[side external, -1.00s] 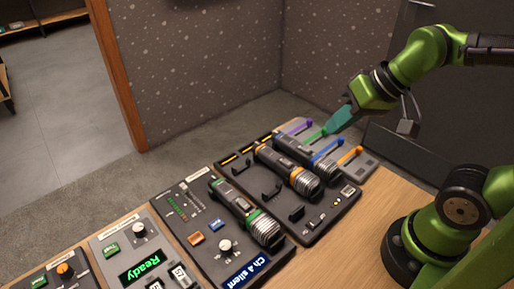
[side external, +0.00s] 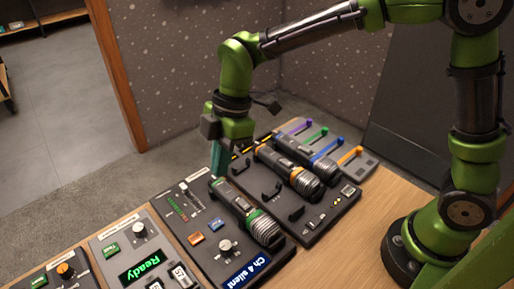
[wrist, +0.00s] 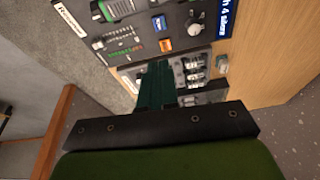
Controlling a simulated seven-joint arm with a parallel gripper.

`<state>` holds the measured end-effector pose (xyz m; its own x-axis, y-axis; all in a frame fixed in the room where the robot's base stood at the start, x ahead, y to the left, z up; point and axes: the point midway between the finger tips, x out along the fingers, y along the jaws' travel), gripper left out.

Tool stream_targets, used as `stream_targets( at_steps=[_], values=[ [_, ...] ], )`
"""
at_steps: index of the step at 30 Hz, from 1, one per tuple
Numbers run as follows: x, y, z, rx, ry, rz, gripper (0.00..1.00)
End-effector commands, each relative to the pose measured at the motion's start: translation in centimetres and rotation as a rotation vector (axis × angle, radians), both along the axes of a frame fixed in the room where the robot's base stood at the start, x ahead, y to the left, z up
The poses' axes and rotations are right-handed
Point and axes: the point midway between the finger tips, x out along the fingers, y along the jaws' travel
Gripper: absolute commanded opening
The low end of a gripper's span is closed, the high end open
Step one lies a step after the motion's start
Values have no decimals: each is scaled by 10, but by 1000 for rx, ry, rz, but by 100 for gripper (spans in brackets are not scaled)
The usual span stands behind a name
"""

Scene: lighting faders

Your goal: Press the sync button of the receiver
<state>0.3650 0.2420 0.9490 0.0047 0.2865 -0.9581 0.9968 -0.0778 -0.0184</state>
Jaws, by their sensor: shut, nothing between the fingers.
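The receiver (side external: 183,222) is a dark panel with a blue button (side external: 216,224), an orange button (side external: 196,238), a knob (side external: 226,247) and a display (side external: 242,270) reading "Ch 4 silent". Its label (wrist: 72,15) shows in the wrist view, where the blue button (wrist: 158,22) and orange button (wrist: 166,44) are also clear. I cannot read which button is sync. A green-ringed microphone (side external: 243,212) lies along the receiver's right side. My gripper (side external: 217,170) is shut and empty, with teal fingers pointing down near the receiver's far edge, apart from both buttons.
A dark tray (side external: 318,222) to the right holds an orange-ringed and a blue-ringed microphone (side external: 290,170). Colored faders (side external: 322,131) stand behind it. A grey panel (side external: 107,247) with a "Ready" display is on the left. Bare wooden table shows at the front right.

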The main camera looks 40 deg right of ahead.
Motion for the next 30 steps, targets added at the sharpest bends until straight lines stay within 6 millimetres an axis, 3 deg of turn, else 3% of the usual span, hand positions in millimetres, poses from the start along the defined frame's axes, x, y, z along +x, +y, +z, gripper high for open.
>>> stream_targets(
  at_steps=[17, 23, 30],
  values=[
    [-2, -1, -4, -3, -17, 79, 0],
    [-2, 7, -30, -4, -14, 81, 0],
    [-3, 22, -80, -5, -13, 81, 0]
  ],
)
